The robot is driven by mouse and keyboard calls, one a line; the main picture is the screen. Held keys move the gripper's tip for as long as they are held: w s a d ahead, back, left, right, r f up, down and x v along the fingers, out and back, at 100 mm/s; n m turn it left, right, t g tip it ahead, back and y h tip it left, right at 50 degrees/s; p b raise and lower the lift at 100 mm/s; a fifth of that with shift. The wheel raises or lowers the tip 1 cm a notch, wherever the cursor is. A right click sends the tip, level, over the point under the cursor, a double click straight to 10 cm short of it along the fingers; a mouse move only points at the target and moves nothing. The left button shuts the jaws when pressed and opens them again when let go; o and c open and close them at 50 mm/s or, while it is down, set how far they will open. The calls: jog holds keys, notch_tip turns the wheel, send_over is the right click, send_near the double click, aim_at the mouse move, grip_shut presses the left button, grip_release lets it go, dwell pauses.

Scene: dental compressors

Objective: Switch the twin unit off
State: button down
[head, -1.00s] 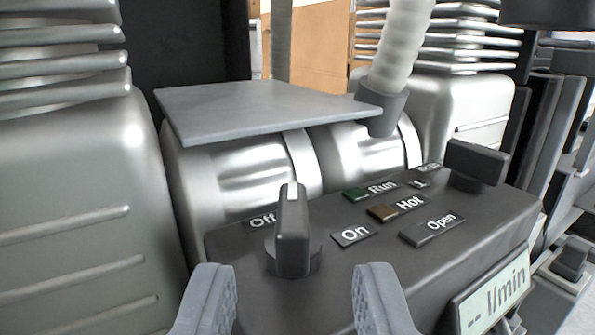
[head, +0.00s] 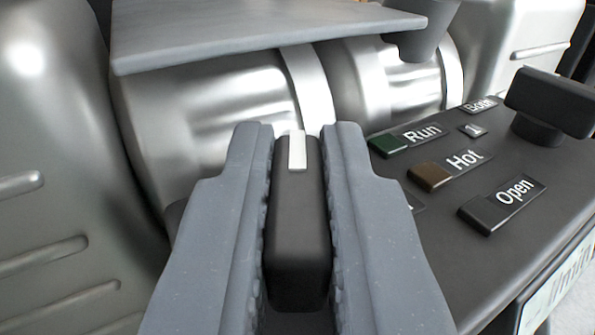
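The dark rotary knob (head: 298,225) with a white pointer mark stands on the sloped black control panel (head: 470,265). The mark is at the knob's far end, pointing straight away from me. My gripper (head: 298,150) has one finger on each side of the knob, both close against it, and looks shut on it. The Off label is hidden behind the left finger. The On label is almost wholly covered by the right finger; only a corner shows. The Run key (head: 405,139) with a green block, the Hot key (head: 447,169) with a brown block and the Open key (head: 503,203) lie to the right.
A second dark knob (head: 552,100) stands at the panel's right end. A grey flat plate (head: 250,28) overhangs behind the panel, above silvery cylinders (head: 215,110). A large metal housing (head: 60,150) is close on the left. A display (head: 560,285) is on the panel's front face.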

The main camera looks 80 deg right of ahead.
jog(key=shift+r+t+p, duration=0.1)
jog(key=shift+t+p, duration=0.2)
jog(key=shift+p, duration=0.1)
jog(key=shift+n+t+p, duration=0.3)
jog(key=shift+n, duration=0.1)
jog(key=n+t+p, duration=0.1)
jog(key=n+t+y+p, duration=0.1)
jog(key=shift+s+d+t, duration=0.1)
jog(key=shift+s+t, duration=0.1)
jog(key=shift+t, duration=0.2)
jog(key=shift+n+t+y+p, duration=0.6)
jog(key=shift+n+t+y, duration=0.75)
jog(key=shift+t, duration=0.65)
jog(key=shift+n, duration=0.25)
jog(key=c, duration=1.5)
grip_release()
jog(key=shift+o, duration=0.2)
jog(key=shift+w, duration=0.1)
